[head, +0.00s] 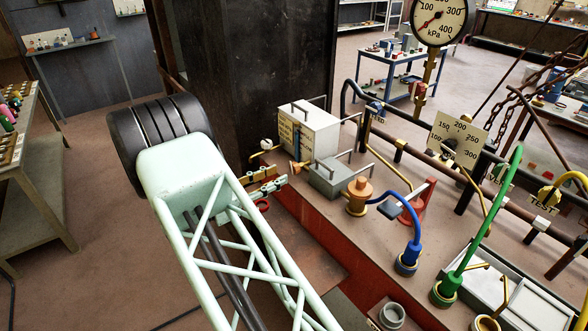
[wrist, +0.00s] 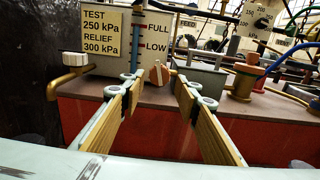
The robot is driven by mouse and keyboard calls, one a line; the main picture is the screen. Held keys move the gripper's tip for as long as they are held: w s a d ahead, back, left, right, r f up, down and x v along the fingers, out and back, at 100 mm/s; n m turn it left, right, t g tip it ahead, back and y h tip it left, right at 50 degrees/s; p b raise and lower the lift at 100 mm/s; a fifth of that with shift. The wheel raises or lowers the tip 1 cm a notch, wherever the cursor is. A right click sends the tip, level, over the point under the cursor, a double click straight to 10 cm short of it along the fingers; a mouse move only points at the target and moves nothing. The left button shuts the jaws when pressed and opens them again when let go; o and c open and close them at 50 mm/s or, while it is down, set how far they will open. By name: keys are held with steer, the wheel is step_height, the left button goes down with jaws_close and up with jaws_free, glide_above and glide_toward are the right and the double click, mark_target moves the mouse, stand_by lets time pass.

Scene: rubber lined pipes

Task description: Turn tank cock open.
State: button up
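The grey tank (head: 312,132) stands on the bench's left end, its front plate reading TEST 250 kPa, RELIEF 300 kPa, beside a FULL/LOW level strip; it also shows in the wrist view (wrist: 103,66). A small orange-brown cock (wrist: 159,74) sits low at the tank's right front corner, its handle tilted; in the head view the cock (head: 298,167) is small. I cannot tell its exact setting. My gripper (wrist: 157,82) is open and empty, its two wood-coloured finger pads on either side of the cock in the picture. The fingertips look short of it. The gripper also shows in the head view (head: 270,180).
A white knob on a brass elbow (wrist: 72,62) is left of the tank. A smaller grey box (head: 330,176) and a brass fitting with a blue hose (head: 358,196) stand to the right. Pipes, gauges and a green hose (head: 487,220) fill the bench further right.

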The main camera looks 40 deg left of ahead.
mark_target(292, 169)
steer(key=shift+x, duration=4.15)
steer(key=shift+c, duration=0.7)
steer(key=c, duration=0.5)
